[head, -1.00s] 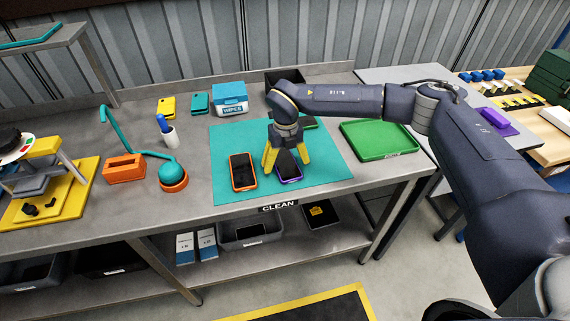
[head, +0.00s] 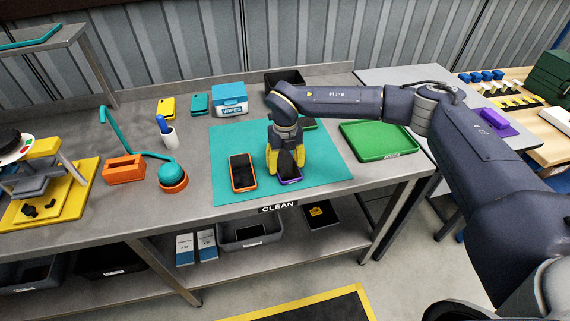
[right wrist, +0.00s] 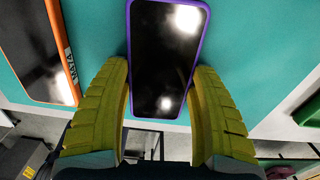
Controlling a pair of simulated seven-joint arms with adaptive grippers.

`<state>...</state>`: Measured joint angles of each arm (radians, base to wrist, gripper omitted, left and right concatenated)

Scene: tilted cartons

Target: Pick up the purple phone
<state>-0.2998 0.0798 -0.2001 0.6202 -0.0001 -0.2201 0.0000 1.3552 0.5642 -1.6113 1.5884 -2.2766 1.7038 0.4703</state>
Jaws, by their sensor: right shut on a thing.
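The purple phone (head: 289,176) lies on the teal mat (head: 228,140), dark screen up, its upper part hidden by my right gripper in the head view. In the right wrist view the purple phone (right wrist: 167,55) sits between the two yellow fingers, which touch its purple edges at both sides. My right gripper (head: 287,168) points down and is shut on the phone; it also shows in the right wrist view (right wrist: 163,105). I cannot see a gap below the phone. My left gripper is not in view.
An orange phone (head: 242,172) lies just left on the mat. A green tray (head: 380,141) is to the right, a blue wipes box (head: 230,98) behind. The mat's front right is clear.

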